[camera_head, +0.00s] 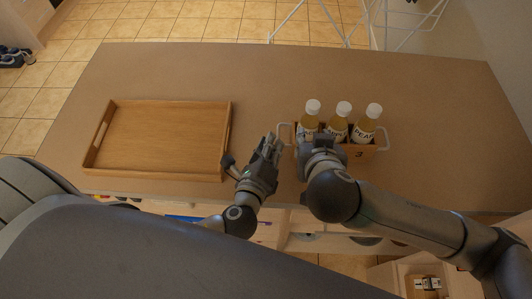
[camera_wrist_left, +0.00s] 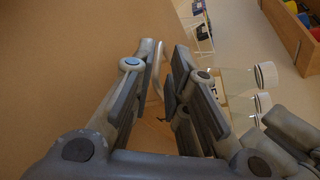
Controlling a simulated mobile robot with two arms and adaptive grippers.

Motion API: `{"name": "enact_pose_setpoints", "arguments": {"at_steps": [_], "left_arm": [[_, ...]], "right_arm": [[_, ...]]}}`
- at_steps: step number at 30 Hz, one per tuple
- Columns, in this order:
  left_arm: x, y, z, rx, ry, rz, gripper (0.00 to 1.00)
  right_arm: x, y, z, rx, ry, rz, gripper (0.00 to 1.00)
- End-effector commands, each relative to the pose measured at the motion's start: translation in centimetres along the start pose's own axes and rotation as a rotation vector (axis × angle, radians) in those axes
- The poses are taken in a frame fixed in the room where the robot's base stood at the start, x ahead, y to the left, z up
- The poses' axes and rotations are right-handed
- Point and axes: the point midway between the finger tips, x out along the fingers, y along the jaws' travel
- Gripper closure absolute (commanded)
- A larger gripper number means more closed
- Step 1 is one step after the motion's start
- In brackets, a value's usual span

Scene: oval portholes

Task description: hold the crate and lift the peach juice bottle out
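A small wooden crate (camera_head: 360,152) with pale handles at both ends stands on the table and holds three bottles with white caps: a left bottle (camera_head: 309,120), a middle bottle (camera_head: 341,122) and a right bottle (camera_head: 367,123). The right label seems to read PEAR; the others are partly hidden, so I cannot tell which is peach. My left gripper (camera_head: 269,146) is open beside the crate's left handle (camera_head: 284,128). In the left wrist view the handle (camera_wrist_left: 157,70) shows between the fingertips. My right gripper (camera_head: 319,142) is at the left bottle's front; its fingers are mostly hidden.
An empty wooden tray (camera_head: 160,137) lies on the left of the brown table (camera_head: 265,75). The table is clear behind the tray and crate. A white rack (camera_head: 345,25) stands beyond the far edge. Shelves with items show below the front edge.

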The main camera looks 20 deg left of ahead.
Motion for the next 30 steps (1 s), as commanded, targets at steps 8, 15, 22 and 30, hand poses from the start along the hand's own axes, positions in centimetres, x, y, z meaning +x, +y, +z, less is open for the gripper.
{"name": "enact_pose_setpoints", "arguments": {"at_steps": [8, 15, 22, 30], "left_arm": [[4.8, -0.1, 0.1, 0.002, -0.001, -0.001, 0.85], [6.6, 0.0, 0.0, 0.001, 0.000, 0.000, 0.85], [6.8, 0.0, 0.0, 0.001, 0.001, 0.000, 0.85], [6.8, 0.0, 0.0, 0.001, 0.001, 0.000, 1.00]], "right_arm": [[0.0, 0.0, 0.0, 0.000, 0.000, 0.000, 0.64], [0.0, 0.0, 0.0, 0.000, 0.000, 0.000, 0.64], [0.0, 0.0, 0.0, 0.000, 0.000, 0.000, 0.64], [0.0, 0.0, 0.0, 0.000, 0.000, 0.000, 0.64]]}}
